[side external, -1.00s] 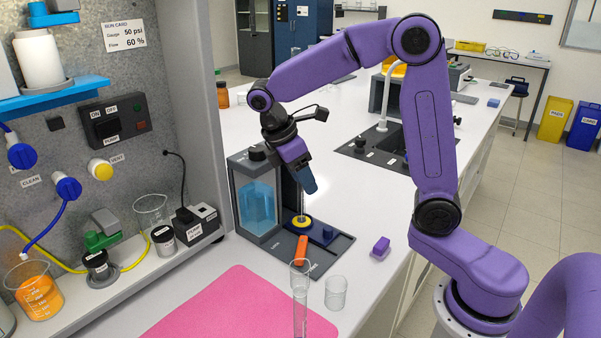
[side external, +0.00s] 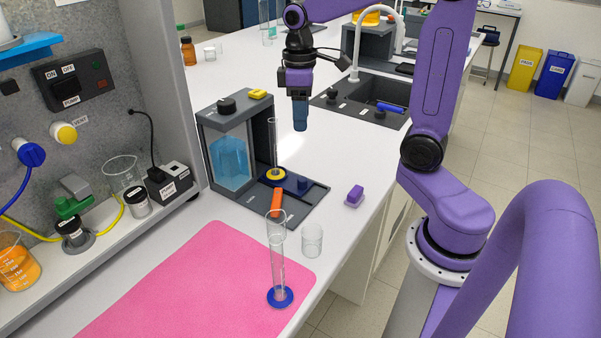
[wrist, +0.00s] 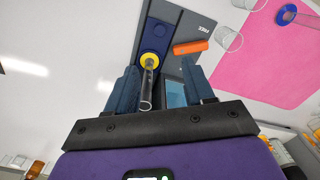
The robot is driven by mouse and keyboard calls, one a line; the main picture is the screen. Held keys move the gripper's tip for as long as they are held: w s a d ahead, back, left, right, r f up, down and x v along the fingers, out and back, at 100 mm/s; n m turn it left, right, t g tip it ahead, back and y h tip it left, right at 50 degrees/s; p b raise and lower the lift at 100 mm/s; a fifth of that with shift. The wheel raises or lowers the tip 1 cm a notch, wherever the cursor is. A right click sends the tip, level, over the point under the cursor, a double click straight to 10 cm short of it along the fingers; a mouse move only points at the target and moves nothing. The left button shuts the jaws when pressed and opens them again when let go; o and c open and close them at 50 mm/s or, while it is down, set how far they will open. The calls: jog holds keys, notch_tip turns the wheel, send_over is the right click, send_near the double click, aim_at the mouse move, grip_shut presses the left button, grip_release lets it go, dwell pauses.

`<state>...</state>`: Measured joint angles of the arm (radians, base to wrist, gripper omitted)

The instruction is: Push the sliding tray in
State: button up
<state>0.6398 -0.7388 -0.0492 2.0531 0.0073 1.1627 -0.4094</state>
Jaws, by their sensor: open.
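The sliding tray (side external: 288,181) looks like the dark blue slide on the grey rig base, drawn out to the right of the chamber. In the wrist view the tray (wrist: 150,42) lies beyond the fingertips, with the yellow ring (wrist: 149,61) and tube (wrist: 146,90) between the fingers in the picture. My gripper (side external: 300,124) points down above and behind the tray, apart from it. Its blue fingers (wrist: 160,85) are open and empty.
An orange piece (side external: 277,199) lies on the base. A tall cylinder (side external: 278,260), a beaker (side external: 312,240) and a purple block (side external: 355,196) stand nearby. The sink (side external: 345,110) is behind.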

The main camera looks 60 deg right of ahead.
send_near(302, 179)
notch_tip(302, 179, down, 9)
jog(key=shift+s+f, duration=0.1)
jog(key=shift+s, duration=0.05)
dwell(0.6)
jog(key=shift+c, duration=0.4)
grip_shut()
